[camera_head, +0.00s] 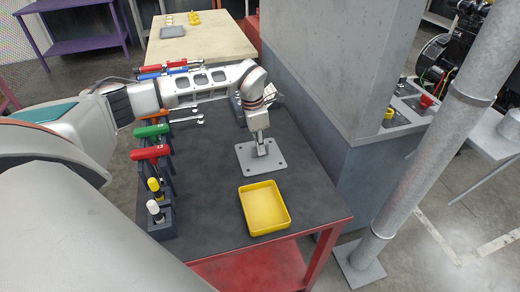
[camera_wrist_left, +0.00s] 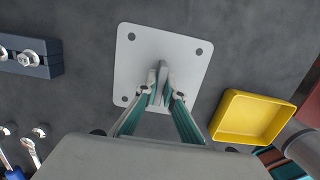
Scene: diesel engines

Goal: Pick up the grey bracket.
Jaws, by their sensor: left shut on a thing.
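The grey bracket (camera_head: 247,159) is a flat square plate with corner holes and an upright part in its middle. It is over the dark table top (camera_head: 205,210), behind the yellow tray (camera_head: 246,223); I cannot tell whether it touches the table. My left gripper (camera_head: 262,150) reaches down from above and is shut on the bracket's upright part. In the left wrist view the plate (camera_wrist_left: 135,50) lies beyond the fingertips (camera_wrist_left: 160,85), which close around the upright part. The fingers hide some of the upright part. My right gripper is not in view.
Red, green and blue-handled tools (camera_head: 150,153) line the table's left side. The yellow tray is empty, near the front right edge. A grey wall (camera_head: 345,70) stands right of the table, and a grey pole (camera_head: 425,150) further right. The table top's middle front is clear.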

